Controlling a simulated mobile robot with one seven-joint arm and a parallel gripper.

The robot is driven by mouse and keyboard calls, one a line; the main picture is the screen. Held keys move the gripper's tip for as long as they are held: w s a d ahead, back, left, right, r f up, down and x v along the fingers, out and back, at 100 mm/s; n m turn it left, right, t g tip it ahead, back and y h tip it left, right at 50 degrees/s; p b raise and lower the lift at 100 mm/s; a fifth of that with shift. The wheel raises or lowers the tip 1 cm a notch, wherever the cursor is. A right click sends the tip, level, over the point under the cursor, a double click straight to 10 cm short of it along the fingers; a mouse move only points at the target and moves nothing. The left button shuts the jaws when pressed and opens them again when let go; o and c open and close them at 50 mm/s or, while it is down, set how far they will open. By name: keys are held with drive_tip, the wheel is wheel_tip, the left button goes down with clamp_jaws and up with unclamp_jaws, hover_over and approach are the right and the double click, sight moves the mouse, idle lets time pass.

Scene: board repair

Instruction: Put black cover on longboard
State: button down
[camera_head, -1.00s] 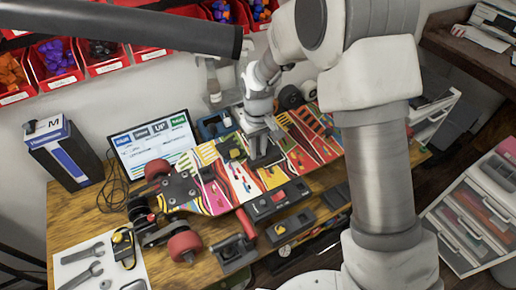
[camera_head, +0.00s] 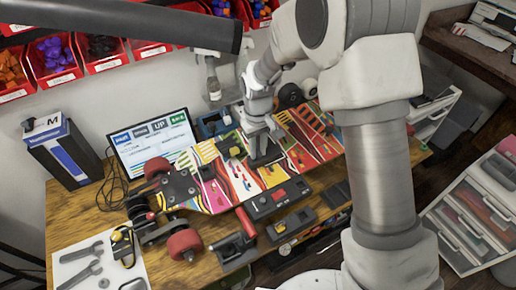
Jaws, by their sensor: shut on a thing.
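The longboard (camera_head: 212,190) lies upside down across the workbench, its multicoloured patterned underside up. Red wheels (camera_head: 184,243) show at its left end. My gripper (camera_head: 264,137) points down over the middle of the board, shut on the black cover (camera_head: 266,153). The cover is dark and flat and sits at the board's surface under the fingers. Its upper part is partly hidden by the fingers, and I cannot tell whether it lies fully flat on the board.
A laptop-like screen (camera_head: 154,140) and a blue-and-black box (camera_head: 66,152) stand at the back left. A black-and-red device (camera_head: 277,199) and a vise-like tool (camera_head: 235,245) lie along the front. Wrenches (camera_head: 84,255) lie on a white sheet. Red bins hang on the wall behind.

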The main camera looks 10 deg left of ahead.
drive_tip(key=shift+f, duration=0.35)
drive_tip(key=c, duration=0.6)
unclamp_jaws()
drive_tip(key=shift+c, duration=0.2)
drive_tip(key=shift+c, duration=0.3)
drive_tip(key=shift+c, duration=0.7)
drive_tip(key=shift+r, duration=0.1)
drive_tip(key=shift+r+p, duration=2.2)
drive_tip(key=shift+r, duration=1.5)
